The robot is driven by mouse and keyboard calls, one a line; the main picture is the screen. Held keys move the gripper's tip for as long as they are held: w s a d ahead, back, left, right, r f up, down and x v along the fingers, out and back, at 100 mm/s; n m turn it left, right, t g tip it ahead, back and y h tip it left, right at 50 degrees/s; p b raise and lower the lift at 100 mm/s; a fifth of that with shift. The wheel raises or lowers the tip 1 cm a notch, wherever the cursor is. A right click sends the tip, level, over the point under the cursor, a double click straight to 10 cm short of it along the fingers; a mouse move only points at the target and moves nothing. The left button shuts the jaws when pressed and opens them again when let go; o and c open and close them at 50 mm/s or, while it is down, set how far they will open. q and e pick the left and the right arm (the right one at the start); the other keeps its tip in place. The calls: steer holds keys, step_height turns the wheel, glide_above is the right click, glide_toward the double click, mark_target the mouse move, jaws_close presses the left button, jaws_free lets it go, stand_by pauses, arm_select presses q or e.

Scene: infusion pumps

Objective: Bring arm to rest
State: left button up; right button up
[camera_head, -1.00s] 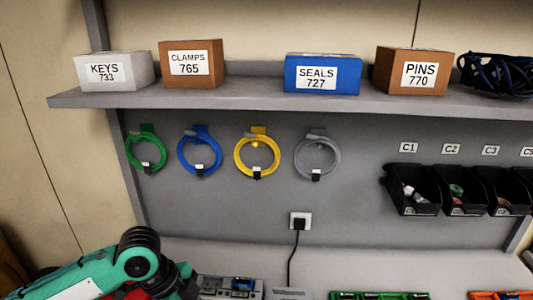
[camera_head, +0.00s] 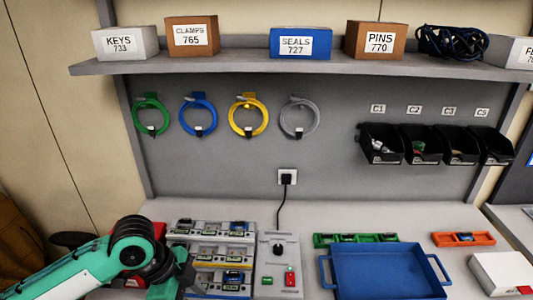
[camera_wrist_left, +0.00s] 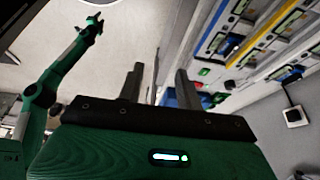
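My left arm (camera_head: 120,250) comes in from the lower left in the head view, green and white with black joints. Its gripper is not clearly visible there. In the left wrist view my left gripper (camera_wrist_left: 158,76) has its two grey fingers apart with nothing between them. My other arm (camera_wrist_left: 58,72) shows at the left of the wrist view, bent; its gripper (camera_wrist_left: 93,24) is small and I cannot tell whether it is open. It is not in the head view.
A rack of pumps (camera_head: 216,232) stands beside my left arm, near the wrist. A grey charging unit (camera_head: 278,252), a blue tray (camera_head: 388,272), green (camera_head: 330,240) and orange (camera_head: 463,239) modules and a white box (camera_head: 503,272) occupy the bench. Black bins (camera_head: 381,146) hang behind.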

arm_select(q)
steer(key=s+d+f+n+t+h, duration=0.1)
steer(key=s+d+f+n+t, duration=0.25)
steer(key=f+n, duration=0.35)
steer(key=s+a+f+n+y, duration=0.6)
steer(key=s+a+f+n, duration=0.35)
steer(key=s+a, duration=0.25)
step_height(320, 180, down, 31)
steer(key=g, duration=0.1)
steer(key=s+a+f+g, duration=0.1)
steer(key=s+a+f, duration=0.1)
steer(key=s+f, duration=1.7)
steer(key=shift+s+a+f+m, duration=0.2)
steer(key=shift+s+a+m, duration=0.15)
steer(key=shift+s+a, duration=0.05)
steer(key=shift+o, duration=0.2)
steer(key=shift+g, duration=0.25)
